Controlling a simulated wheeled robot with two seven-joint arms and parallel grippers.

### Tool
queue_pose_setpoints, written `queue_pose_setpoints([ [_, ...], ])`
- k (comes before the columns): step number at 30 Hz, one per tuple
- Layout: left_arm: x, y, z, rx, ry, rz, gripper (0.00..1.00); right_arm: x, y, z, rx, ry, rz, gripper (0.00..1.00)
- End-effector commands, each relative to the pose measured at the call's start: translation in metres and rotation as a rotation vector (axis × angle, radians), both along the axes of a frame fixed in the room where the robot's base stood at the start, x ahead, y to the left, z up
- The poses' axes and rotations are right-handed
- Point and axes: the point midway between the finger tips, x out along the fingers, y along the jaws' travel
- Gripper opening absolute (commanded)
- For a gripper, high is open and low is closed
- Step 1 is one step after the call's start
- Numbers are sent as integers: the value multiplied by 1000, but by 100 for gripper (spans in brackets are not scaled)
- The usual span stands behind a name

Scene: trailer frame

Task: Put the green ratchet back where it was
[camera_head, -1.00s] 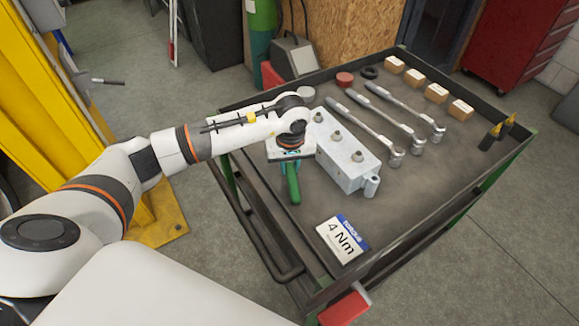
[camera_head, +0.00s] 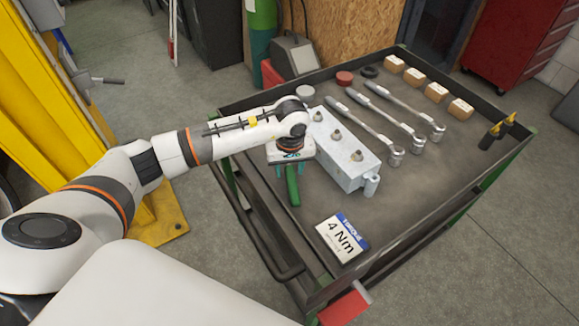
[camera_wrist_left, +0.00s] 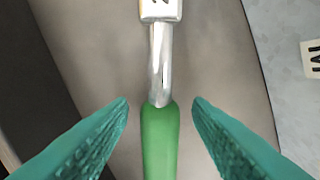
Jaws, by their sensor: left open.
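The green ratchet's green handle (camera_head: 292,186) shows in the head view below my left wrist, on the cart top beside the grey metal block (camera_head: 343,160). In the left wrist view its green handle (camera_wrist_left: 160,140) lies between my fingertips with a gap on both sides, and its silver shaft and head run to the top edge. My left gripper (camera_wrist_left: 160,104) has teal fingers and is open around the handle, not touching it. In the head view the gripper (camera_head: 290,170) is mostly hidden under my wrist. My right gripper is in neither view.
Several silver ratchets (camera_head: 392,119) lie right of the block. Several small boxes (camera_head: 436,92) stand along the cart's far right side. A white "4 Nm" card (camera_head: 342,238) lies in front. The cart's raised rim (camera_head: 420,245) borders the top. The front right area is clear.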

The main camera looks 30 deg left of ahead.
Motion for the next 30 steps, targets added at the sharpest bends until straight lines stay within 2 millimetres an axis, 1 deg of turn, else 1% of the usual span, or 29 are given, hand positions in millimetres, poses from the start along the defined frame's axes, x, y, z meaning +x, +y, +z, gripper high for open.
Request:
queue_pose_setpoints([
  [5, -1, -1, 30, 1, -4, -1, 45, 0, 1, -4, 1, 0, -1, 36],
  [12, -5, -5, 82, 1, -6, -1, 45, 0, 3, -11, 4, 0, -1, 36],
  [15, -7, -6, 99, 0, -5, -1, 45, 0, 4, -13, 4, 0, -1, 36],
  [18, -8, -7, 111, 0, -3, 0, 45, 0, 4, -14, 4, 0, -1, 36],
  [21, -9, -7, 117, 0, 0, 0, 45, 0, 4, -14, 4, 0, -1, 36],
  [30, -9, -7, 120, -1, 1, 0, 45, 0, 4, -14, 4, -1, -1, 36],
])
